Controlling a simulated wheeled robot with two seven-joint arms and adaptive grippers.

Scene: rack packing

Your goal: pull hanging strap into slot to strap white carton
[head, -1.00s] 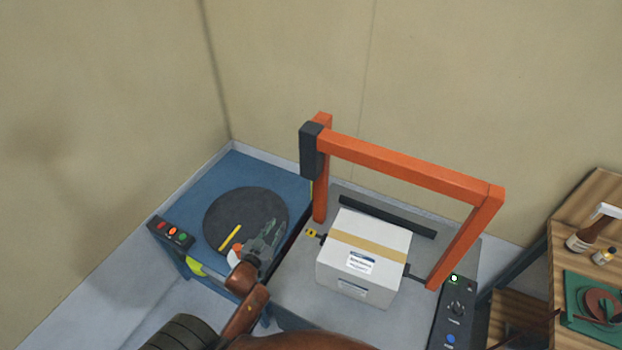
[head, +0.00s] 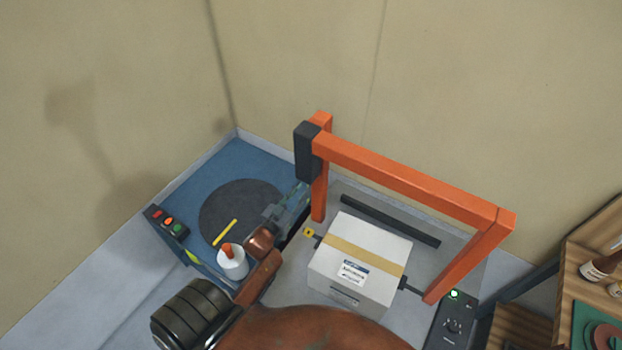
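The white carton (head: 358,276), with a tan tape band and a label, sits on the grey strapping machine top (head: 300,275) under the orange arch (head: 410,180). A yellow tag (head: 308,232) on a short dark piece shows at the carton's left side, and a dark strap-like piece (head: 410,287) sticks out at its right. A long dark slot-like bar (head: 390,221) lies behind the carton. My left gripper (head: 297,198) is left of the arch's left post, apart from the carton and yellow tag. Its finger opening and anything between the fingers are unclear. My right gripper is out of view.
At left, a blue table (head: 235,158) holds a dark disc (head: 215,205) with a yellow strip (head: 225,233), a button box (head: 167,221) and a white bottle (head: 232,263). A control panel (head: 452,325) is front right. A wooden shelf (head: 590,290) stands at far right.

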